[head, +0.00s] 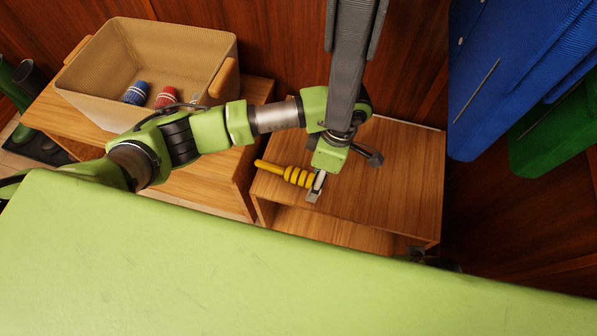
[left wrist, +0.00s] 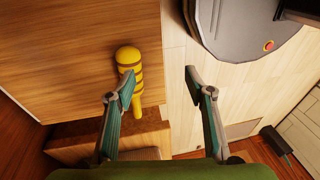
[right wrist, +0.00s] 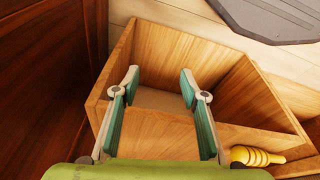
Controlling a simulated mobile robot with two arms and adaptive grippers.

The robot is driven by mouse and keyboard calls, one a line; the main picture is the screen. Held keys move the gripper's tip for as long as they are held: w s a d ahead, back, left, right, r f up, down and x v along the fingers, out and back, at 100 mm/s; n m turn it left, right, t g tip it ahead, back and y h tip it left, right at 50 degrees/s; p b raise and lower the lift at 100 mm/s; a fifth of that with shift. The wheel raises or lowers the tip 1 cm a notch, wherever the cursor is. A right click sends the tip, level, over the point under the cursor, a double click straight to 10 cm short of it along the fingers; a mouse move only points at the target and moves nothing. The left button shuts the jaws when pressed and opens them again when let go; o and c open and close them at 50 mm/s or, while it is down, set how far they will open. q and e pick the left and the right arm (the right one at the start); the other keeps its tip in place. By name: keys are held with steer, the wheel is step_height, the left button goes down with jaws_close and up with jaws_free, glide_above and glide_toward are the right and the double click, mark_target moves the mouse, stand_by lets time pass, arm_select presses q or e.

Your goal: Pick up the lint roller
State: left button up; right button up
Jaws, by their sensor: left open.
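A yellow object with a ringed, thick body and a slim handle (head: 292,175) lies on top of the wooden cabinet (head: 400,180); it appears to be the lint roller. It also shows in the left wrist view (left wrist: 128,62) and at the lower right of the right wrist view (right wrist: 256,156). My left gripper (head: 345,172) is open and empty above the cabinet. My right gripper (right wrist: 159,80) is open and empty in front of an open wooden compartment.
A beige basket (head: 95,62) with wooden handles stands on another wooden cabinet at the left. It holds blue (head: 137,93) and red (head: 166,96) items. Wood-panelled walls close off the back.

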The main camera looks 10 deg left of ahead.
arm_select(q)
steer(key=w+a+r+t+y, duration=0.2)
steer(key=w+a+y, duration=0.1)
steer(key=w+a, duration=0.2)
steer(key=b, duration=0.2)
glide_above(286, 169)
steer(key=s+d, duration=0.1)
steer(key=d, duration=0.1)
steer(key=shift+m, duration=0.4)
step_height(286, 169, down, 5)
steer(key=shift+d+r, duration=0.1)
steer(key=shift+d, duration=0.05)
steer(key=x, duration=0.2)
steer(key=b+x, duration=0.1)
steer(key=x, duration=0.2)
steer(key=shift+w+d+f, duration=0.15)
steer(key=shift+d+f, duration=0.05)
steer(key=shift+f, duration=0.05)
steer(key=shift+a+f, duration=0.25)
steer(key=shift+f, duration=0.25)
steer(key=c, duration=1.2)
arm_select(e)
step_height(286, 169, up, 9)
steer(key=shift+s+d+t, duration=0.15)
steer(key=shift+s+t, duration=0.1)
steer(key=shift+t, duration=0.05)
